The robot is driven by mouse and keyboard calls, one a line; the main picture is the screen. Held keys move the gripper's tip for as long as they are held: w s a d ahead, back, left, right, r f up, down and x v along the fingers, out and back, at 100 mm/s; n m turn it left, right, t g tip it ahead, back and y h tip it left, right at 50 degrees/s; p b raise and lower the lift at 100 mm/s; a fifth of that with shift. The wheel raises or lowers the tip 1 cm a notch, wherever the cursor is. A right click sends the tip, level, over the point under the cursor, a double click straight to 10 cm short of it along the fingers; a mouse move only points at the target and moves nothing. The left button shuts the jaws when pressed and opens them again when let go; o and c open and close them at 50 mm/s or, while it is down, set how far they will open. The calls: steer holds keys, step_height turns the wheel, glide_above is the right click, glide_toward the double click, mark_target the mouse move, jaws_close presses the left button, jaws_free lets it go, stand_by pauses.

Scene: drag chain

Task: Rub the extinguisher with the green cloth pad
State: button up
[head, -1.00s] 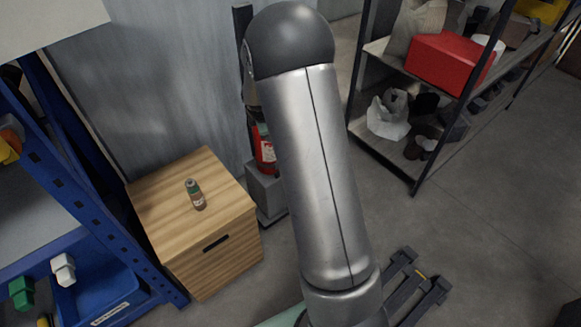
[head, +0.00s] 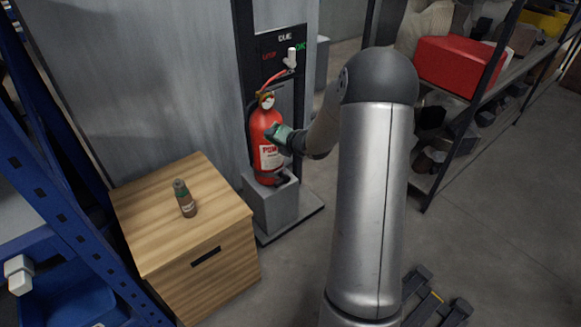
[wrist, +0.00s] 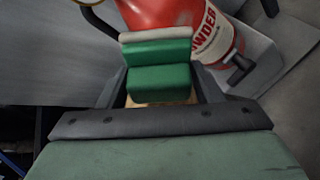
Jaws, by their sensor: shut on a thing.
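The red extinguisher (head: 266,138) stands upright on a grey block against the dark post, with a white label on its front. In the wrist view its red body (wrist: 165,12) and part of the label fill the top. My gripper (head: 284,138) is at the right side of the extinguisher, at mid-height. It is shut on the green cloth pad (wrist: 158,75), which has a pale edge strip facing the extinguisher. The pad's pale edge appears to be against or very close to the red body; I cannot tell whether it touches. In the head view the pad shows small and green.
A wooden cabinet (head: 215,226) with a small bottle (head: 184,198) on top stands in front left of the extinguisher. A blue rack (head: 75,235) is at the left edge. A shelf with a red box (head: 455,63) is at the right. Open floor lies at the right.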

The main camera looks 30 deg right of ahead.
step_height(320, 180, down, 6)
steer(key=s+d+n+t+y+b, duration=0.1)
steer(key=d+n+y+b, duration=0.25)
steer(key=b, duration=0.25)
steer(key=shift+n+y, duration=0.65)
steer(key=shift+y, duration=0.2)
steer(key=shift+w+d+r+p+x, duration=0.1)
steer(key=shift+r+p+x, duration=0.05)
steer(key=shift+x, duration=0.7)
steer(key=shift+w+d+r+p+x, duration=0.1)
steer(key=shift+p+x, duration=0.1)
steer(key=shift+x, duration=0.65)
steer(key=shift+w+d+r+p+x, duration=0.1)
steer(key=shift+d+r+p+x, duration=0.05)
steer(key=shift+x, duration=0.7)
steer(key=shift+w+a, duration=0.15)
steer(key=shift+w, duration=0.8)
steer(key=d, duration=0.4)
steer(key=shift+w+f, duration=0.1)
steer(key=shift+w, duration=0.3)
steer(key=shift+a+b, duration=0.1)
steer(key=shift+b, duration=0.3)
